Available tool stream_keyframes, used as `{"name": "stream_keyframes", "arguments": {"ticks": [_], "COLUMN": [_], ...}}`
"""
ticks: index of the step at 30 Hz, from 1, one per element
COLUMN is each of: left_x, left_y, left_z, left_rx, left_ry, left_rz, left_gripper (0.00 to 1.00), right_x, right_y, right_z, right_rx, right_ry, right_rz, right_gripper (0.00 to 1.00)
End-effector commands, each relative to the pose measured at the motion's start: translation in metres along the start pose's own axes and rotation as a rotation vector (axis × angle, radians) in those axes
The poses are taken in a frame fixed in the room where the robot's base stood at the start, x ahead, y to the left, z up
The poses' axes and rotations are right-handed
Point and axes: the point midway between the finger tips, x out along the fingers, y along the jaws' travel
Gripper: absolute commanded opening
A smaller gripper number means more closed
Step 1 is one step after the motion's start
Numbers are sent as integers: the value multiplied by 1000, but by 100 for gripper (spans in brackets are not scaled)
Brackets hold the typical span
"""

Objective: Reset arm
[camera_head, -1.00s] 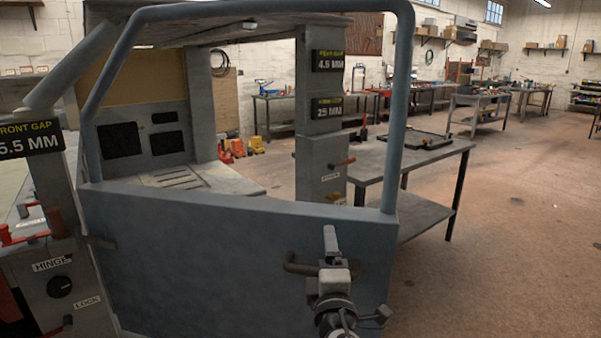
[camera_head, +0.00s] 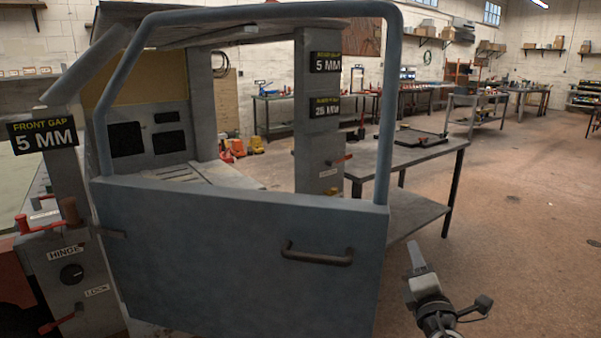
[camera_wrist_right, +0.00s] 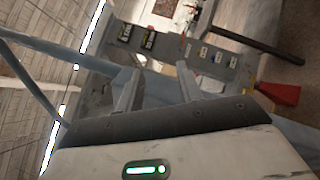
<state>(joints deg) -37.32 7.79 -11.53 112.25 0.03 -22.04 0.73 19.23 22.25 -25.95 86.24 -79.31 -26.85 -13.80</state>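My right gripper (camera_head: 415,258) is right of the blue door panel (camera_head: 210,255) in the head view, apart from it and from its dark bar handle (camera_head: 318,256). In the right wrist view the two fingers of the gripper (camera_wrist_right: 158,68) stand apart with nothing between them. The door has a tubular window frame (camera_head: 385,110) and is at the grey bench frame. My left gripper is in neither view.
A front gap sign (camera_head: 42,136) reads 5 MM, and a rear gap sign (camera_head: 326,63) reads 5 MM. A post with hinge and lock labels (camera_head: 72,272) stands at left. A grey table (camera_head: 400,158) stands behind the door. The floor (camera_head: 530,240) at right is clear.

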Motion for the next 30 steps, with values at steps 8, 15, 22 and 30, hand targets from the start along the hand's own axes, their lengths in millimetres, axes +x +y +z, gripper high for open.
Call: {"name": "stream_keyframes", "arguments": {"ticks": [8, 15, 22, 30], "left_x": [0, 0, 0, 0], "left_y": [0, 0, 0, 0], "left_z": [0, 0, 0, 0], "left_rx": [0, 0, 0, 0], "left_ry": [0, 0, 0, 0], "left_rz": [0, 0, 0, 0], "left_gripper": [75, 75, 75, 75], "right_x": [-2, -63, -153, -277], "right_y": [-36, -95, -151, -185], "right_z": [78, 44, 9, -27], "right_rx": [-202, 122, 509, 1007], "right_ry": [-20, 56, 104, 72], "right_rz": [-18, -216, -480, -829], "right_gripper": [37, 37, 37, 37]}}
